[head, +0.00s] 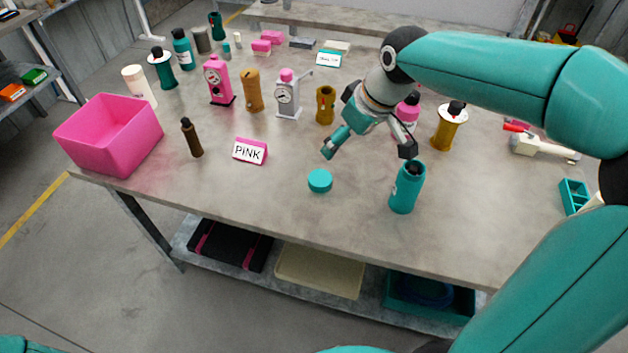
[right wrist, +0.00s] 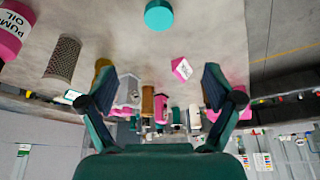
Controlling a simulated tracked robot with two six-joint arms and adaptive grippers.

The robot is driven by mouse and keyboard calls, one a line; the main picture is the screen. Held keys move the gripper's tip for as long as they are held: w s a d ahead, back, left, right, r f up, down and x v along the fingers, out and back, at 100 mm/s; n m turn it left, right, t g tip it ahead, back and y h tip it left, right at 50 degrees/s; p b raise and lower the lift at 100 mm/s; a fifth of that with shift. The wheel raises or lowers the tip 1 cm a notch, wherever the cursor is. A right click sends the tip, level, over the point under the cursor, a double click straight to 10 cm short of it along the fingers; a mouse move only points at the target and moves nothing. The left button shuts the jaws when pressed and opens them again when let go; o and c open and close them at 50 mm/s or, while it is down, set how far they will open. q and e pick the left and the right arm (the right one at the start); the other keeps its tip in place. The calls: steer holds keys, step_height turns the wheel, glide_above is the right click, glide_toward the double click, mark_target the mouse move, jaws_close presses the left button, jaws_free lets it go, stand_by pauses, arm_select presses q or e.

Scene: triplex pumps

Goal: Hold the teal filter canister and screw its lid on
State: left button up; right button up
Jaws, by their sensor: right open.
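The teal filter canister (head: 406,188) stands upright near the front edge of the table in the head view. Its teal lid (head: 320,181) lies flat on the table to the left of it, apart from it. The lid also shows at the top of the right wrist view (right wrist: 159,15). My right gripper (head: 370,150) is open and empty above the table, behind the lid and canister. Its spread fingers also show in the right wrist view (right wrist: 160,82). I cannot make out the canister in the right wrist view. My left gripper is not in view.
A pink PINK sign (head: 250,151), a dark brown bottle (head: 192,138) and a pink bin (head: 110,135) stand to the left. An olive-yellow part (head: 325,105) and a golden canister (head: 449,127) stand behind. The table around the lid is clear.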

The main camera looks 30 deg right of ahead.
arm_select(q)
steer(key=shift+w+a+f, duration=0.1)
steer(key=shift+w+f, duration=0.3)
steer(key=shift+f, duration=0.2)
arm_select(e)
steer(key=shift+w+a+f, duration=0.1)
steer(key=shift+w+f, duration=0.4)
steer(key=shift+f, duration=0.05)
steer(key=shift+s, duration=0.1)
arm_select(q)
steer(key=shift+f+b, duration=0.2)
steer(key=shift+b, duration=0.25)
arm_select(e)
glide_above(325, 182)
step_height(325, 182, down, 11)
steer(key=shift+r, duration=0.1)
